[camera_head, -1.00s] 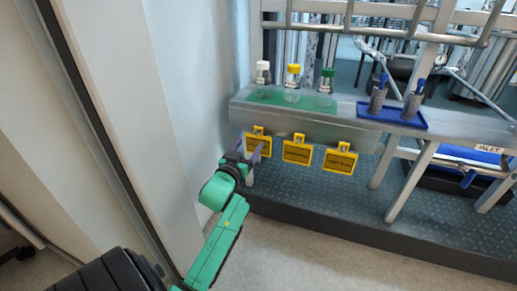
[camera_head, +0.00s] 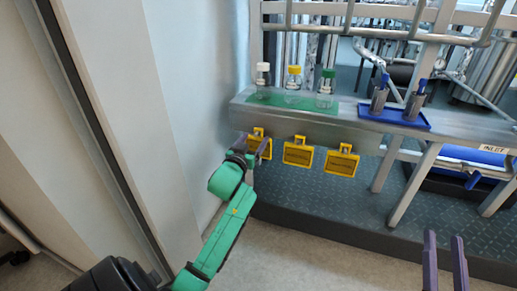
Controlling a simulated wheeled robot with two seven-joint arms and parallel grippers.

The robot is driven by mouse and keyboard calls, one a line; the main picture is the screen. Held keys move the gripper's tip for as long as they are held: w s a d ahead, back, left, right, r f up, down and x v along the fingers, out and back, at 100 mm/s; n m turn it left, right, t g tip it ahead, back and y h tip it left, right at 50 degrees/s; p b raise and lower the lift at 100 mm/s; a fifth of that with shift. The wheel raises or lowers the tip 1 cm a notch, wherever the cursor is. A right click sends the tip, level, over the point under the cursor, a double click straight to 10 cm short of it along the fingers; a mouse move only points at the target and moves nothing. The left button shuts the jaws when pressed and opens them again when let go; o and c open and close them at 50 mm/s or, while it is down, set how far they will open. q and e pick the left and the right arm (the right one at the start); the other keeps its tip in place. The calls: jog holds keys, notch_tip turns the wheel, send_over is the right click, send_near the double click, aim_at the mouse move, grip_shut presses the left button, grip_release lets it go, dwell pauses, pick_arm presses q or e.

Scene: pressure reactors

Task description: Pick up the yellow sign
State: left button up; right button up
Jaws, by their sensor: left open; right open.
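Several yellow items show: three yellow signs hang in a row on the front of a metal shelf, the left sign (camera_head: 266,149), the middle sign (camera_head: 298,152) and the right sign (camera_head: 341,160). My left gripper (camera_head: 252,144) is open in front of the left sign, with its purple fingers covering part of it. Whether the fingers touch that sign I cannot tell. My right gripper (camera_head: 445,248) is open and empty at the lower right, over the floor plate and well away from the signs.
The metal shelf (camera_head: 372,138) bears a green mat (camera_head: 278,99) with bottles capped white (camera_head: 263,67), yellow (camera_head: 294,70) and green (camera_head: 328,73). A blue tray (camera_head: 393,117) with blue-handled parts is to the right. A pale wall (camera_head: 190,80) stands close on the left.

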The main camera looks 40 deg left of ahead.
pick_arm(q)
jog(key=b+x, duration=0.1)
jog(key=x, duration=0.1)
jog(key=shift+w+a, duration=0.1)
jog(key=shift+w, duration=0.2)
grip_shut()
pick_arm(e)
notch_tip(320, 180, up, 12)
jog(key=s+d+n+t+y, duration=0.1)
jog(key=s+d+t+y, duration=0.1)
jog(key=t, duration=0.2)
jog(key=shift+s+r+n+y, duration=0.15)
jog(key=shift+r+n+y, duration=0.1)
jog(key=shift+n+y, duration=0.05)
